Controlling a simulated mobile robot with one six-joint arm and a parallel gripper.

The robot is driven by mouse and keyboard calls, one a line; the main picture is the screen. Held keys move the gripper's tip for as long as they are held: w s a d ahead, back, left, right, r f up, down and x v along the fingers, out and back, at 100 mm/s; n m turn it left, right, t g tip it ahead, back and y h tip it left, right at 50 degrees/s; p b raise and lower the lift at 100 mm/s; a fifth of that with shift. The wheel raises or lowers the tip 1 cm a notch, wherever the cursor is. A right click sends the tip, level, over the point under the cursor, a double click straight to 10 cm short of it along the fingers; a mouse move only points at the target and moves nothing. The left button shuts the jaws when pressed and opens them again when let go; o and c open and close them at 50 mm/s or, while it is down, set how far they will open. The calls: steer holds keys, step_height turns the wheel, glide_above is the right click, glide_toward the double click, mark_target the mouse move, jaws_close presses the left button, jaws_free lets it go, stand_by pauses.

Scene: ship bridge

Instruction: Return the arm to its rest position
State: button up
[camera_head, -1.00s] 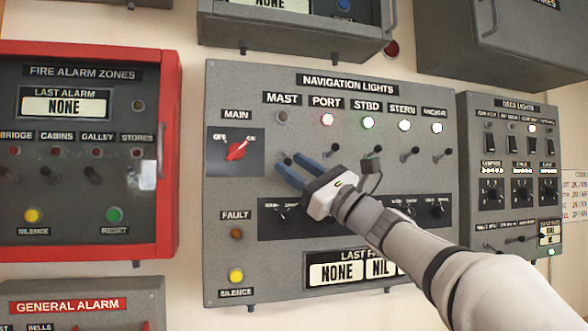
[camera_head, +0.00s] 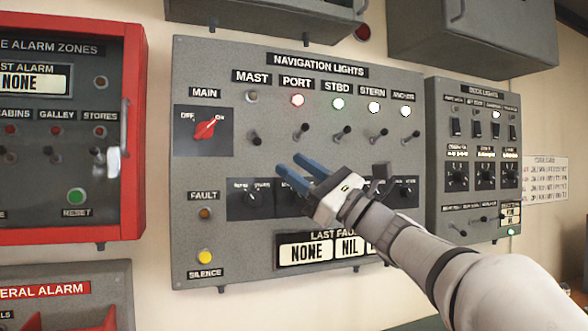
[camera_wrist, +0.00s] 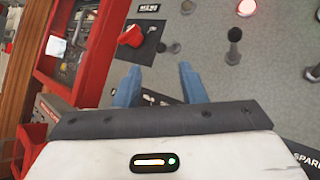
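My gripper (camera_head: 292,170) is in front of the lower middle of the navigation lights panel (camera_head: 300,219), below the row of toggle switches. Its two blue fingers are apart with nothing between them. In the wrist view the open fingers (camera_wrist: 158,85) point toward the panel, with the red main switch (camera_wrist: 131,36) beyond them. My arm reaches in from the lower right. The mast toggle (camera_head: 255,138) is just up and left of the fingers. The mast lamp (camera_head: 252,97) is unlit, while the port lamp (camera_head: 298,100) glows red and the starboard lamp (camera_head: 338,104) glows whitish green.
The red-framed fire alarm box (camera_head: 133,150) is at the left, with a handle on its door. The deck lights panel (camera_head: 480,193) is at the right. Grey boxes (camera_head: 472,45) hang above. A general alarm box (camera_head: 105,272) is at the lower left.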

steer(key=s+a+f+n+g+h+p, duration=0.2)
steer(key=s+f+n+h, duration=0.15)
steer(key=f, duration=0.45)
steer(key=s+a+f+n+g+h+p, duration=0.1)
steer(key=s+f+n+g+h+p, duration=0.2)
steer(key=f, duration=0.4)
steer(key=s+a+f+n+g+h+p, duration=0.15)
steer(key=f+h, duration=0.25)
steer(key=f, duration=0.4)
steer(key=s+d+f+n+g+h+p, duration=0.3)
steer(key=s+d+f+n+h+p, duration=0.2)
steer(key=s+d+f+n+h, duration=0.5)
steer(key=s+d+f, duration=0.3)
steer(key=s+f, duration=0.1)
steer(key=shift+n, duration=0.4)
steer(key=shift+g+h, duration=0.25)
